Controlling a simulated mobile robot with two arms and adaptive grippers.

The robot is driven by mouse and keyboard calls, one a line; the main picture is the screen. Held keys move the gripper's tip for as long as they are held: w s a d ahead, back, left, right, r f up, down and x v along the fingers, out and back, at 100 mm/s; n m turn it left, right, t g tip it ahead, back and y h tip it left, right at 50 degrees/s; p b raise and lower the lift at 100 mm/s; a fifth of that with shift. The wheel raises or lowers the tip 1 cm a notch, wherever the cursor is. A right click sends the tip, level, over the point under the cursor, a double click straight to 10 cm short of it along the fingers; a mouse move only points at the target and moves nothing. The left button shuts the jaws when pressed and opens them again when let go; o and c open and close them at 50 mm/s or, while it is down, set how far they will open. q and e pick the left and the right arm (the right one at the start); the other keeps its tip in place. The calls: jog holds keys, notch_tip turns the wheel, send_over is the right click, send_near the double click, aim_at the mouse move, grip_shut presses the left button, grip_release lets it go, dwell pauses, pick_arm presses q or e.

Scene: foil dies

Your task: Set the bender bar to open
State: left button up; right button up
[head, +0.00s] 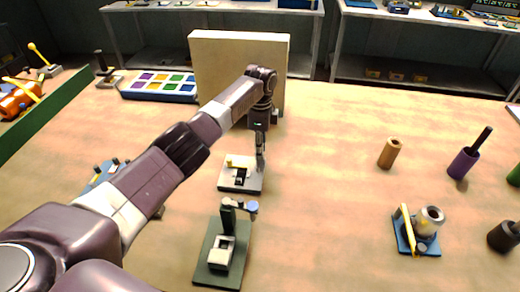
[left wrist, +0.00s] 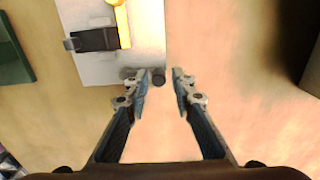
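A small device on a pale plate (head: 226,186), with a yellow bar (head: 238,162) and a dark block, stands mid-table; I take it to be the bender. In the left wrist view its plate (left wrist: 148,40) is at the top, with the dark block (left wrist: 92,39) and part of the yellow bar (left wrist: 122,22). A dark round knob (left wrist: 158,76) sits at the plate's near edge. My left gripper (head: 261,162) points down at the plate's right side. In the left wrist view its fingers (left wrist: 162,84) are apart, with the knob near the gap between their tips; contact is unclear. My right gripper is out of view.
A green-based device (head: 213,276) stands in front of the plate. A cream panel (head: 213,50) stands behind my gripper, beside a tray of coloured squares (head: 160,86). A blue-based fixture (head: 402,236), a brown cylinder (head: 389,154) and a purple holder (head: 463,163) stand right. Table between is clear.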

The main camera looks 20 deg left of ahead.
pick_arm(q)
jog(key=shift+o, duration=0.2)
notch_tip(320, 180, up, 12)
dwell(0.5)
dwell(0.4)
